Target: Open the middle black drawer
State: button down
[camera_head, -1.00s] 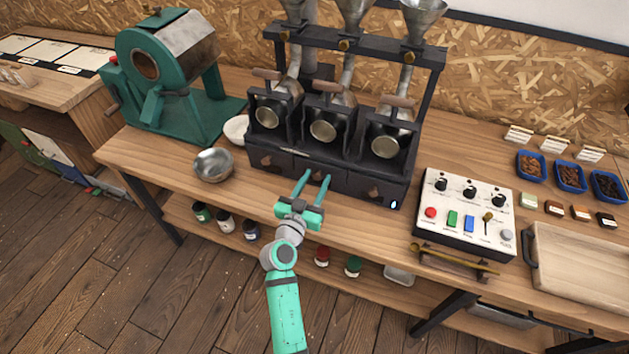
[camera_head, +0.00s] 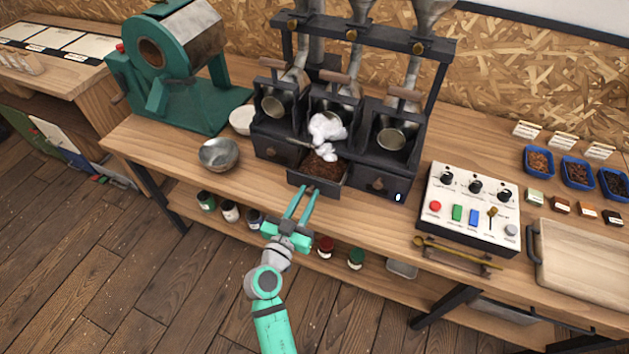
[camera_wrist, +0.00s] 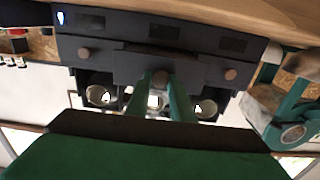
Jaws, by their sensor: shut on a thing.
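The middle black drawer (camera_head: 333,187) of the three-part grinder stand is pulled out toward me. Brown grounds (camera_head: 322,170) fill its inside. My gripper (camera_head: 306,190) is at the drawer's front face with its fingers shut on the knob. In the wrist view, which looks upside down, the two green fingers (camera_wrist: 160,88) sit either side of the round brown knob (camera_wrist: 160,77). White puffs (camera_head: 326,129) hang above the drawer and partly hide the middle grinder.
The left drawer (camera_head: 277,150) and right drawer (camera_head: 381,183) are closed. A metal bowl (camera_head: 218,155) stands left on the wooden counter, and a control box (camera_head: 471,210) stands right. Jars (camera_head: 326,246) sit on the shelf below. The floor in front is clear.

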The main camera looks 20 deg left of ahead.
jog(key=shift+s+a, duration=0.1)
jog(key=shift+s, duration=1.3)
jog(key=shift+a, duration=0.1)
jog(key=c, duration=1.6)
grip_release()
jog(key=shift+o, duration=0.2)
jog(key=shift+s+d, duration=0.2)
jog(key=shift+s, duration=0.1)
jog(key=s, duration=1)
jog(key=shift+a, duration=0.2)
